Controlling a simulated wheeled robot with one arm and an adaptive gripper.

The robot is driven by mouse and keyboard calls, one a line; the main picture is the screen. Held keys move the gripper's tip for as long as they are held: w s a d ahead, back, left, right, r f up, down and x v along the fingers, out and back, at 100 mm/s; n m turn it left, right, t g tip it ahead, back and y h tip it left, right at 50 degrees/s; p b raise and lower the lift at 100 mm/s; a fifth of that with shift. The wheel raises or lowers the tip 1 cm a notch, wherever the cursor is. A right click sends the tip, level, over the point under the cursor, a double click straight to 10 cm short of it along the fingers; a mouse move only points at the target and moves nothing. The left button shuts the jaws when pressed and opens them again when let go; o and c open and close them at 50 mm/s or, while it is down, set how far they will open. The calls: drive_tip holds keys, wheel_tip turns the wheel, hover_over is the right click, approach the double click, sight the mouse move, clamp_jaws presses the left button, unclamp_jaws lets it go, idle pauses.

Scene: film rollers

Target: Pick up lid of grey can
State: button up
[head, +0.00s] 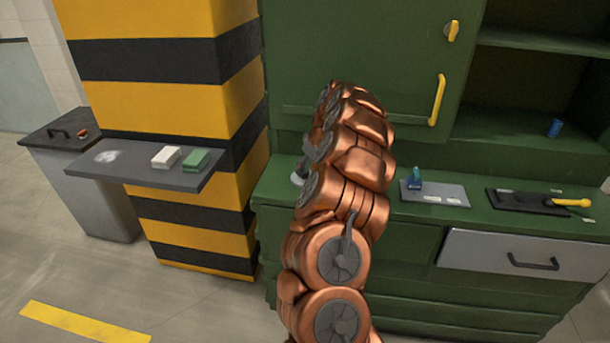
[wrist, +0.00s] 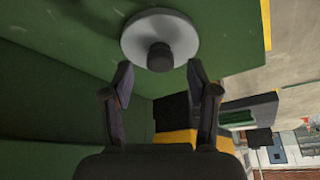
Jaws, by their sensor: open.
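A round light grey lid (wrist: 184,33) with a dark knob (wrist: 160,57) shows at the top of the wrist view, over a green surface. Whether a can is beneath it, I cannot tell. In the head view, a small pale grey piece (head: 297,179) shows at the left edge of my arm on the green counter; most of it is hidden. My gripper (wrist: 160,74) is open and empty. Its two fingers stand on either side, with the knob roughly centred just beyond the fingertips. I see no contact. In the head view my arm hides most of the gripper.
The green counter (head: 420,217) holds a grey plate (head: 450,197) with a blue-green item (head: 415,178), and a black tray (head: 515,203) with a yellow-handled tool (head: 572,202). A striped pillar (head: 165,95) with a grey shelf (head: 120,172) stands left, beside a grey bin (head: 95,195).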

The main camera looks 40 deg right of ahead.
sight(305, 175)
drive_tip(key=shift+x, duration=1.3)
clamp_jaws()
